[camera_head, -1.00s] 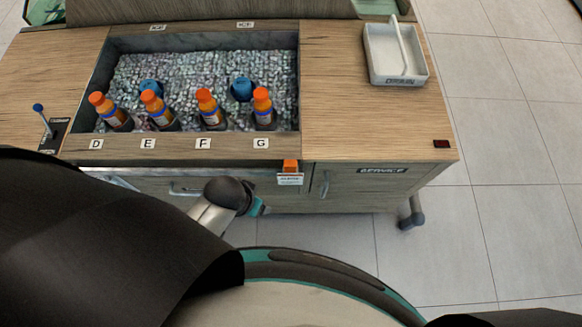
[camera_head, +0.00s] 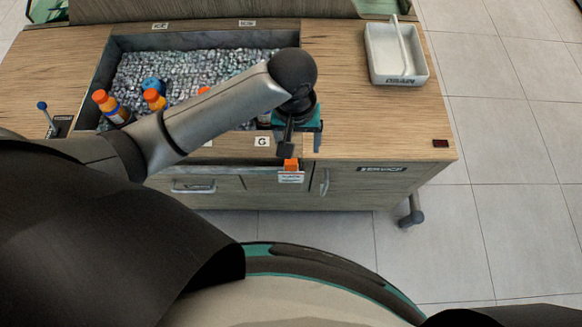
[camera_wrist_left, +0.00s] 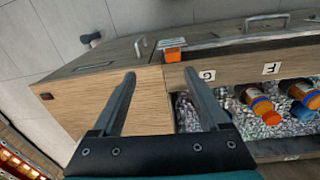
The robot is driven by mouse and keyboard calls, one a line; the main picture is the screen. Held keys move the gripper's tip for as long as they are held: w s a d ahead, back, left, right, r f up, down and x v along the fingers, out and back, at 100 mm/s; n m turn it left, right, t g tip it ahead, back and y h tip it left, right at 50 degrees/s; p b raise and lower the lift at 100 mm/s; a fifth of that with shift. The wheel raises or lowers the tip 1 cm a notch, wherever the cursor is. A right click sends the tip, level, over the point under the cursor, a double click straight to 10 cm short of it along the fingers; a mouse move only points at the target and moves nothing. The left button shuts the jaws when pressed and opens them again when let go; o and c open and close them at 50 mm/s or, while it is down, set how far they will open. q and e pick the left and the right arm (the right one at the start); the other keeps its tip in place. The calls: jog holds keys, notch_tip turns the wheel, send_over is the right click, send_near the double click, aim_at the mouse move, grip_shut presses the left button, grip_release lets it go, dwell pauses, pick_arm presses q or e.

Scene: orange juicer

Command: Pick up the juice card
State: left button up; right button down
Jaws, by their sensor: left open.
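The juice card (camera_head: 291,177) is a small white card with an orange clip on top, at the front edge of the wooden counter just below the G label. In the left wrist view its orange part (camera_wrist_left: 173,52) shows beyond the fingertips, at the counter edge. My left gripper (camera_head: 302,146) is open and empty above the counter's front edge, close behind the card and apart from it. In the left wrist view the two spread fingers (camera_wrist_left: 159,76) point toward the edge, with bare wood between them. My right gripper is not in view.
An ice bin (camera_head: 200,62) holds several orange-capped bottles (camera_head: 110,108), partly hidden by my left arm. A white drain tray (camera_head: 398,80) stands at the right. Bare wood (camera_head: 360,125) lies right of the gripper. A handle (camera_head: 325,183) is below the edge.

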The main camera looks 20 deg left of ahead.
pick_arm(q)
jog(key=w+a, duration=0.1)
jog(key=n+b, duration=0.1)
jog(key=b, duration=0.3)
send_near(291, 163)
jog(key=shift+y, duration=0.4)
jog(key=f, duration=0.3)
jog(key=d+f, duration=0.1)
jog(key=f, duration=0.1)
jog(key=shift+f, duration=0.4)
notch_tip(291, 163, down, 5)
jog(key=shift+a+f+b, duration=0.15)
jog(key=shift+b, duration=0.7)
jog(key=shift+c, duration=0.4)
grip_shut()
